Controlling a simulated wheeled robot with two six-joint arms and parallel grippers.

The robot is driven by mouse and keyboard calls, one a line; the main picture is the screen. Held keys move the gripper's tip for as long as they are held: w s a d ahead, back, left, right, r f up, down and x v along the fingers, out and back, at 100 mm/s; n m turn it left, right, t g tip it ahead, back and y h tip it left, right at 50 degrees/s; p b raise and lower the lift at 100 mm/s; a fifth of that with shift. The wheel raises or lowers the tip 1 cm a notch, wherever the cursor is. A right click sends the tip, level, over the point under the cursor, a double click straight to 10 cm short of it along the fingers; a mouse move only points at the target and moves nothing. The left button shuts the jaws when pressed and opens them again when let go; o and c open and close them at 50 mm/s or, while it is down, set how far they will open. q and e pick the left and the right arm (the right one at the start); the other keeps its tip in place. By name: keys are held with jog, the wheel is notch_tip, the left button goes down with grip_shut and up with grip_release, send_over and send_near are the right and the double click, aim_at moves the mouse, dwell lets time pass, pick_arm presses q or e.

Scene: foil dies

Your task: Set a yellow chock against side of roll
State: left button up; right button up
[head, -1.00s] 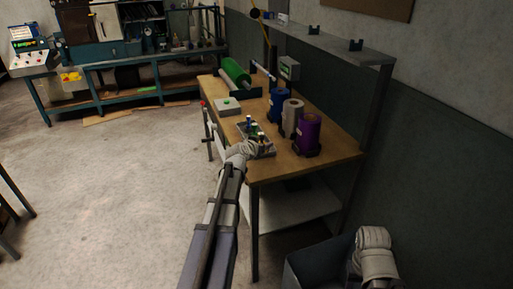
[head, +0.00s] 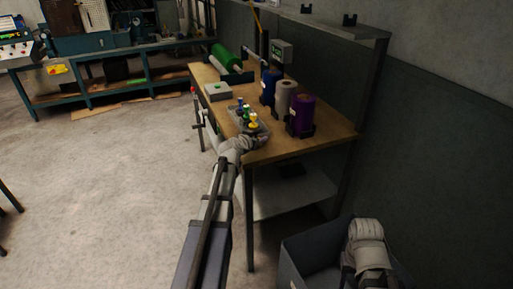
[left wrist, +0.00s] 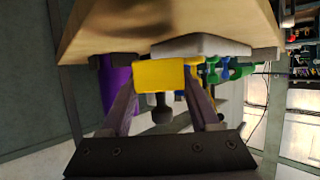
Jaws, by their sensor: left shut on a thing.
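My left gripper (left wrist: 158,95) is shut on a yellow chock (left wrist: 158,75), a blocky piece between the two fingers in the left wrist view. That view is upside down, with the wooden bench top at its upper edge. In the head view my left gripper (head: 257,141) is at the near end of the grey tray (head: 263,134). A yellow piece (head: 253,121) shows there; I cannot tell whether it is the held one. A green roll (head: 226,57) lies at the bench's far end. Blue (head: 268,87), beige (head: 284,98) and purple (head: 302,115) rolls stand upright.
Green and blue pieces (left wrist: 220,70) lie by the tray. A shelf rail (head: 330,24) runs above the back. A grey bin (head: 305,265) stands at lower right.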

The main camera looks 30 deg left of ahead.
pick_arm(q)
jog(key=shift+f+b, duration=1.25)
jog(key=shift+f, duration=0.35)
jog(key=shift+f, duration=0.2)
jog(key=o, duration=1.4)
jog(key=shift+r, duration=0.1)
jog(key=shift+r, duration=0.2)
jog(key=shift+p+v, duration=2.3)
jog(key=shift+v, duration=3.7)
jog(key=shift+f, duration=0.15)
